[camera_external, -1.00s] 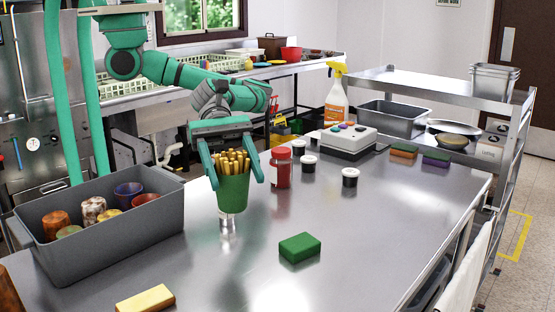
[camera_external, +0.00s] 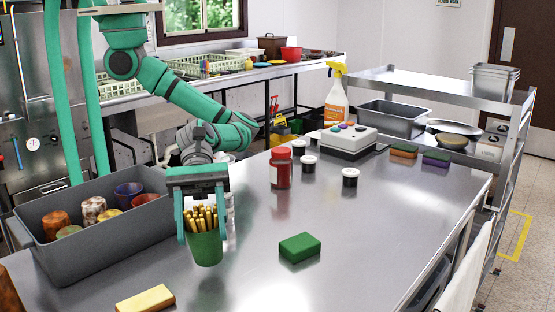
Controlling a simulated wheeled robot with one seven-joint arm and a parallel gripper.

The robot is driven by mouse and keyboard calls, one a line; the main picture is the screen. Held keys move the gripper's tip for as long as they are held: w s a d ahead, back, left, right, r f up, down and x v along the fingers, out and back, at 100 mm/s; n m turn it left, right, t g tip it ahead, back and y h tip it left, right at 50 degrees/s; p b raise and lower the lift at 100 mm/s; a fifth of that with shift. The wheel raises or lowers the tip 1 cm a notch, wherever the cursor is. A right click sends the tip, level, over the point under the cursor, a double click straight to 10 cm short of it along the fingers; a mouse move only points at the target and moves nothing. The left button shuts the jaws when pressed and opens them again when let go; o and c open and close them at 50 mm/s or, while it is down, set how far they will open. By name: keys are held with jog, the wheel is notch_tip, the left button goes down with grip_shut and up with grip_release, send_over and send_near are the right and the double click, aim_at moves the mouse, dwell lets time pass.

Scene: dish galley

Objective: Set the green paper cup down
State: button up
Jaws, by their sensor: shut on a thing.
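The green paper cup (camera_external: 206,249) is upright over the left part of the steel table (camera_external: 350,225), filled with tan sticks (camera_external: 201,218) that look like fries or wooden sticks. My gripper (camera_external: 205,236) points down, with one finger on each side of the cup, and is shut on it. The cup's base is low, close to the tabletop; I cannot tell whether it touches.
A grey bin (camera_external: 110,245) with several cups stands just left of the gripper. A green sponge (camera_external: 299,247) lies to the right and a yellow block (camera_external: 145,299) in front. A red shaker (camera_external: 281,168) and small black-and-white jars (camera_external: 350,177) stand farther back.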

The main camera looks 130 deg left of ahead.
aim_at(203, 246)
jog(key=shift+f, duration=2.1)
jog(key=shift+s, duration=0.1)
jog(key=o, duration=1.6)
jog(key=shift+a+r, duration=0.1)
jog(key=shift+r, duration=0.05)
jog(key=v, duration=1.1)
jog(key=shift+s+a+r, duration=0.1)
jog(key=shift+s+a, duration=0.15)
jog(key=shift+s, duration=0.05)
